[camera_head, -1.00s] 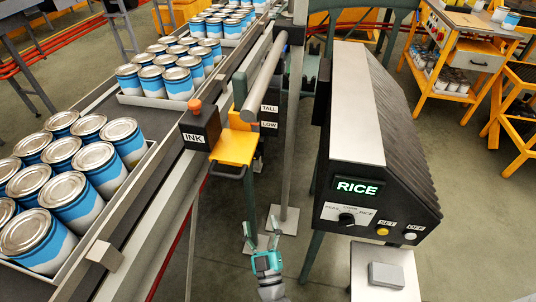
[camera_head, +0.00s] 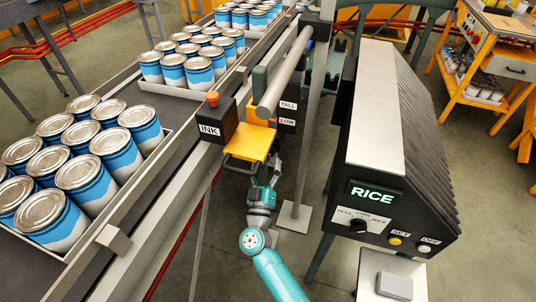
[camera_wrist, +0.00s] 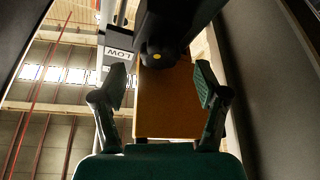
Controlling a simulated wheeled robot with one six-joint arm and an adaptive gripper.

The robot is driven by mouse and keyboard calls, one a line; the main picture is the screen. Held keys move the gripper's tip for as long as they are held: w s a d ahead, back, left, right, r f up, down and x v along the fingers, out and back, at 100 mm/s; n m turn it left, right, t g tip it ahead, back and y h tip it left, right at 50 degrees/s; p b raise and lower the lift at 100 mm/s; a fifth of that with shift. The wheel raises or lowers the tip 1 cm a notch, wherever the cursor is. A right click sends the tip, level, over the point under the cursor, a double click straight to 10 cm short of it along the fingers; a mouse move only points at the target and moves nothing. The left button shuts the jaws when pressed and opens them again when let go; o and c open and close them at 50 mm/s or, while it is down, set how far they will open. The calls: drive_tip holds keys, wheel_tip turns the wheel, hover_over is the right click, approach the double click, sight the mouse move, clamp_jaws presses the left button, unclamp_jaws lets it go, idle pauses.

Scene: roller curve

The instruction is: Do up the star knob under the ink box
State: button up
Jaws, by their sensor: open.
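The ink box (camera_head: 210,131) is a black box with an INK label and an orange button on top, beside the conveyor. A yellow plate (camera_head: 250,143) sits against its right side. In the wrist view a dark knob with a yellow centre (camera_wrist: 159,55) shows ahead, in front of a tan-orange panel (camera_wrist: 165,105); it looks like the star knob. The knob is hidden in the head view. My gripper (camera_head: 275,168) is just below and right of the yellow plate. In the wrist view my gripper (camera_wrist: 161,84) is open and empty, its fingertips either side of the line to the knob, apart from it.
A grey post (camera_head: 309,120) stands close right of my gripper. The black RICE control box (camera_head: 385,190) is further right. Trays of blue-and-white cans (camera_head: 80,160) stand on the conveyor at left.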

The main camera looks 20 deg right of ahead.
drive_tip(key=shift+x, duration=1.9)
drive_tip(key=shift+c, duration=0.2)
drive_tip(key=c, duration=1.1)
